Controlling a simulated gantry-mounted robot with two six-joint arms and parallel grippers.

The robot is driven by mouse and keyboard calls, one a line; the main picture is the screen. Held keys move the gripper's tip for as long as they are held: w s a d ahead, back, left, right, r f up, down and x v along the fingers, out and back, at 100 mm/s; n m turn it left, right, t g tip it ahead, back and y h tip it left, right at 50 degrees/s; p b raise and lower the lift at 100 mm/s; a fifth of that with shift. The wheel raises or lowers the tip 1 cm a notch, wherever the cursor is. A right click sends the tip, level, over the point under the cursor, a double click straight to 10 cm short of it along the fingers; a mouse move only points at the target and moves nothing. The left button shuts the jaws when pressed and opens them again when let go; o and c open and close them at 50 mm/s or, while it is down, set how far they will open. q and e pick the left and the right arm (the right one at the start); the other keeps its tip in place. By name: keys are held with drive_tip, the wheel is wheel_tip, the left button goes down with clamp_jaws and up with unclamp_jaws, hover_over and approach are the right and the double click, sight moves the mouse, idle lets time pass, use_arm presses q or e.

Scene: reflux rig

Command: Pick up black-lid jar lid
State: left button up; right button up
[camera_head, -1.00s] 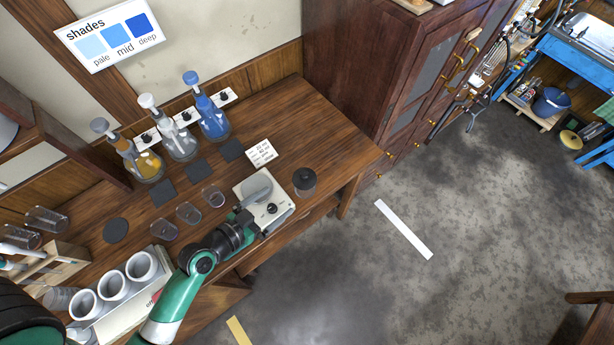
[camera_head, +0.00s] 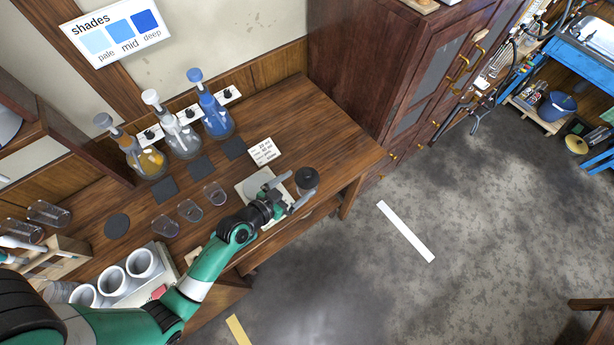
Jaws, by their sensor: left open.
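The black-lid jar (camera_head: 307,181) stands upright near the right front of the wooden bench, its dark lid on top. My left gripper (camera_head: 289,190) reaches in from the left over the white stirrer plate (camera_head: 247,190). Its open fingers point toward the jar and are just left of it. I cannot tell whether a finger touches the jar. My right gripper is not in view.
Flasks with blue, clear and amber contents (camera_head: 215,116) stand at the back of the bench. Several small beakers (camera_head: 190,210) sit left of the plate. A printed card (camera_head: 264,151) lies behind it. White cups (camera_head: 142,263) stand front left. A dark cabinet (camera_head: 365,70) rises right.

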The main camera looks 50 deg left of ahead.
use_arm(q)
drive_tip(key=shift+x, duration=1.1)
drive_tip(key=c, duration=1)
drive_tip(key=shift+r, duration=0.2)
